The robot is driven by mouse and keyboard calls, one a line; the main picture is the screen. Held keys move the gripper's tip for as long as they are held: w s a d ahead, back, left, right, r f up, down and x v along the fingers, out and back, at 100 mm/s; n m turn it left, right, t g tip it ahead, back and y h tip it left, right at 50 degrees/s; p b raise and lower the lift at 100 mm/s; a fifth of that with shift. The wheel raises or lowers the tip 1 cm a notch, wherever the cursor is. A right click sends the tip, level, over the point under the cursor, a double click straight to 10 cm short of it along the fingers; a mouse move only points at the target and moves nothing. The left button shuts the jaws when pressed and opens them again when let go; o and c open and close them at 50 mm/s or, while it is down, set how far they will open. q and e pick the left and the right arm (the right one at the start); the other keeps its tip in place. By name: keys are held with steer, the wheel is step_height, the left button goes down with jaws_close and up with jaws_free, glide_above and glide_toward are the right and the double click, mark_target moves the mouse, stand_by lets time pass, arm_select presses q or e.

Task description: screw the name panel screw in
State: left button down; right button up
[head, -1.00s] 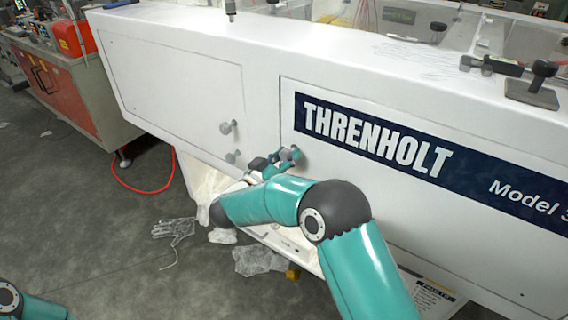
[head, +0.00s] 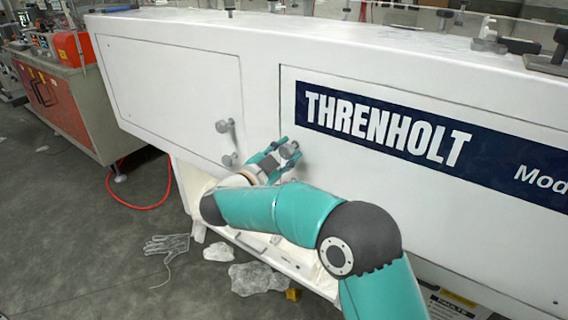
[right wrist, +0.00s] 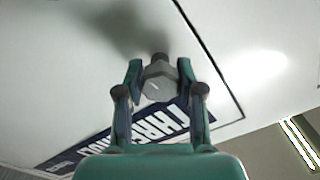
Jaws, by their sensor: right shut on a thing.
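The name panel (head: 420,205) is the white panel with the dark THRENHOLT strip (head: 385,135). The strip also shows in the right wrist view (right wrist: 150,132). The name panel screw (head: 289,150) is a grey knob-headed screw near the panel's left edge. In the right wrist view its hexagonal head (right wrist: 158,82) sits between my right gripper's fingertips, with the shank toward the white surface. My right gripper (head: 278,150) is shut on the screw head. How deep the screw sits is hidden. My left gripper is not in view.
Plastic scraps (head: 256,279) and a clear glove shape (head: 167,244) lie on the floor below. An orange machine (head: 62,95) stands at the left.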

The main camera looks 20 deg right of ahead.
steer(key=m+b, duration=0.5)
steer(key=m, duration=0.1)
steer(key=f+m+b, duration=0.1)
steer(key=m+b, duration=0.2)
steer(key=shift+d+b, duration=0.1)
steer(key=shift+b, duration=0.25)
steer(key=m+b, duration=0.4)
steer(key=shift+r+m, duration=0.1)
steer(key=shift+m, duration=0.3)
steer(key=m+b, duration=0.3)
steer(key=m, duration=0.1)
steer(key=shift+m, duration=0.3)
steer(key=m+b, duration=0.3)
steer(key=m, duration=0.1)
steer(key=m+b, duration=0.2)
steer(key=m, duration=0.3)
steer(key=m+b, duration=0.2)
steer(key=m, duration=0.2)
steer(key=shift+m, duration=0.3)
steer(key=m+b, duration=0.1)
steer(key=m, duration=0.3)
steer(key=shift+r, duration=0.15)
steer(key=shift+m, duration=0.4)
